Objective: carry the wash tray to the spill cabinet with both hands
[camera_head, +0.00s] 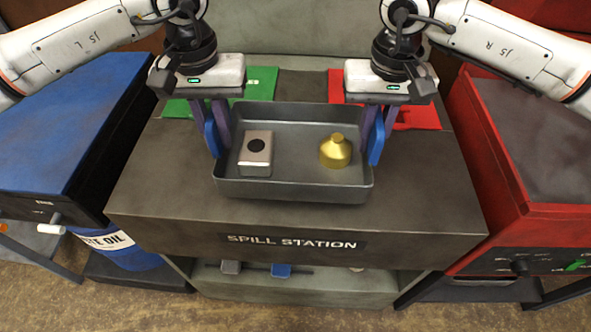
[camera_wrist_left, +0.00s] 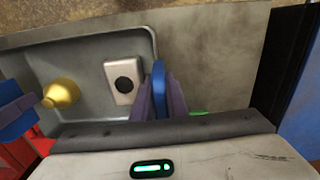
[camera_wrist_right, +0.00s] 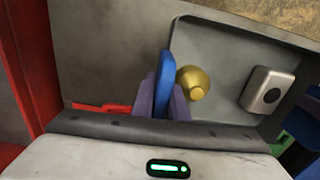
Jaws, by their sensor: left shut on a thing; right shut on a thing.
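The grey wash tray (camera_head: 292,190) is at the top of the spill cabinet (camera_head: 140,190), whose front reads SPILL STATION. I cannot tell whether it touches the top. In it are a pale box with a dark round spot (camera_head: 255,153) at left and a brass-coloured domed piece (camera_head: 336,152) at right. My left gripper (camera_head: 217,135) is shut on the tray's left side at a blue handle (camera_wrist_left: 160,88). My right gripper (camera_head: 372,135) is shut on the right side at another blue handle (camera_wrist_right: 165,82). The fingers partly hide both handles.
A green mat (camera_head: 262,82) and a red mat (camera_head: 418,117) lie behind the tray. A blue cabinet (camera_head: 60,120) stands at left and a red cabinet (camera_head: 530,150) at right. The cabinet top is bare in front of the tray. A lower shelf (camera_head: 330,285) holds small items.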

